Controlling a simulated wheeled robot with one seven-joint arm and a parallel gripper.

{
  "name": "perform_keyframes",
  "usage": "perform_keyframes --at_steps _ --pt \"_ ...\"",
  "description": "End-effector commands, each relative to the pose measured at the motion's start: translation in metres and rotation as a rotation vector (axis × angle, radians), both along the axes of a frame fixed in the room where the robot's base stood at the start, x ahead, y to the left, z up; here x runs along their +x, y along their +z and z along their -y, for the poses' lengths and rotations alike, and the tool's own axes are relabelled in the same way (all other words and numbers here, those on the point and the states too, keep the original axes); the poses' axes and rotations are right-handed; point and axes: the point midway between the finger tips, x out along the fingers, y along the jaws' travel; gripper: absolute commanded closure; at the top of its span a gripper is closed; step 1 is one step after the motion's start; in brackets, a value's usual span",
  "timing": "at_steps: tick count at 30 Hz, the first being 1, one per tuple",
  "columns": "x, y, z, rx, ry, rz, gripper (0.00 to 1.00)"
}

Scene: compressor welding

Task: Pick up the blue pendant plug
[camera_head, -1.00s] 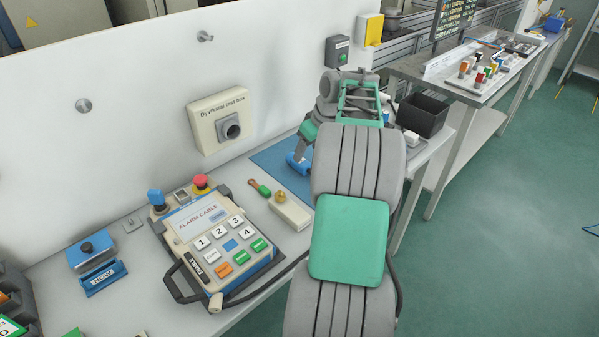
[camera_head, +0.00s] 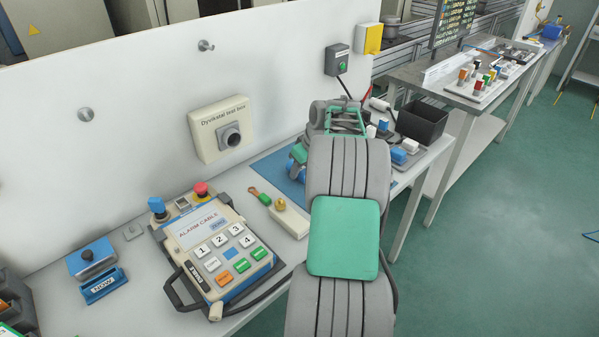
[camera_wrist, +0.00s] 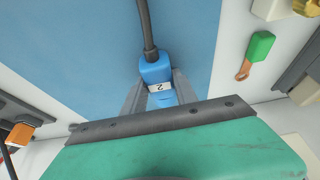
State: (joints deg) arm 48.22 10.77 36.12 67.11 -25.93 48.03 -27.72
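The blue pendant plug (camera_wrist: 155,70) shows in the wrist view, marked "2", with a dark cable running up from its far end. The fingers of my gripper (camera_wrist: 158,92) lie on both sides of its near part. I cannot tell whether they press on it or only flank it. The blue mat (camera_wrist: 90,50) is behind the plug; whether the plug touches it is unclear.
The pendant (camera_head: 222,245) with its buttons lies on the bench at left. A green-handled tool (camera_head: 262,197) and a pale block with a brass knob (camera_head: 290,218) lie between pendant and mat. A black bin (camera_head: 422,120) and blue and white plugs (camera_head: 398,156) are at right.

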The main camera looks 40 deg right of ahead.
Motion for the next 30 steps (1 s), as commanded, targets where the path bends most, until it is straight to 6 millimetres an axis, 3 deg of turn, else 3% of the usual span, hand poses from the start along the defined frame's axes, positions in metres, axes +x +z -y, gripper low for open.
perform_keyframes --at_steps 11,24,30 --pt "0.0 0.0 0.0 0.0 0.0 0.0 1.0" --pt "0.0 0.003 0.0 -0.001 0.001 0.002 1.0" --pt "0.001 0.026 0.001 -0.003 0.001 0.004 1.0"
